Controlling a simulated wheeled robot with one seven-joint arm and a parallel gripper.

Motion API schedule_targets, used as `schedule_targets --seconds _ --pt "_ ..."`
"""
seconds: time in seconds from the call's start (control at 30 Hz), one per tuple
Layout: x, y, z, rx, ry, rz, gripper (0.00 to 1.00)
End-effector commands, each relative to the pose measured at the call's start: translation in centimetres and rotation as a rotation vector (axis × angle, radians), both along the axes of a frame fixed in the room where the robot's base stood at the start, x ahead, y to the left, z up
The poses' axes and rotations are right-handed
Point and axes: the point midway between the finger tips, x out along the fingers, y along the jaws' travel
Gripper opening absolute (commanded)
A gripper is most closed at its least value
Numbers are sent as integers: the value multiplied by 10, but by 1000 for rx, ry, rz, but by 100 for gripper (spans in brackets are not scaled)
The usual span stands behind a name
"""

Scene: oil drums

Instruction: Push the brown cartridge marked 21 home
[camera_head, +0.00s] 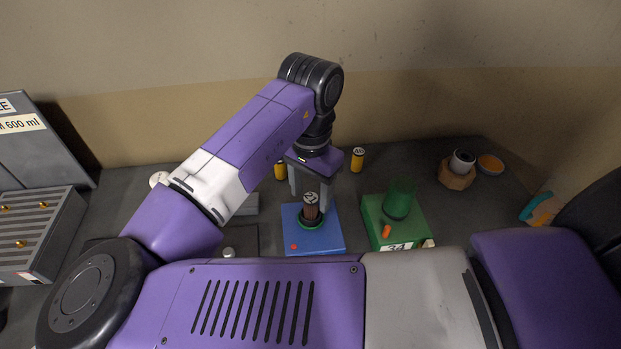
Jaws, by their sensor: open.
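The brown cartridge (311,209) stands upright in the middle of a blue block (318,244), within a dark green ring. Its pale top carries a dark mark too small to read surely. Much of its body shows above the ring. My gripper (310,200) points down over the blue block. Its fingers are apart, one on the left and one on the right of the cartridge. I cannot tell whether either finger touches it. A small red button sits on the block's front left corner.
A green block (418,228) with a green cup (399,199) and an orange peg stands just right. Yellow cylinders (357,160) (280,171) stand behind. A cup on a wooden block (457,172) and an orange-filled bowl (490,164) are at back right. A grey ribbed box (38,232) is left.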

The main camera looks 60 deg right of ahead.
Motion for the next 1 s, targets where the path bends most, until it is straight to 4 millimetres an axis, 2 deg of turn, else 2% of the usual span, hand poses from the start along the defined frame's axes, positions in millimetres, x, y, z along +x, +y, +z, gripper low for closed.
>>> schedule_targets --seconds 0.23,0.57,0.8,0.87,0.93,0.97,1.0 --pt "0 0 -24 0 1 2 55" --pt "0 0 -28 -1 -1 1 55" --pt "0 0 -27 -1 -1 1 10" --pt "0 0 -27 -1 -1 1 0" --pt "0 0 -27 -1 -1 1 0" --pt "0 0 -27 -1 -1 1 24" --pt "0 0 -27 -1 -1 1 16"
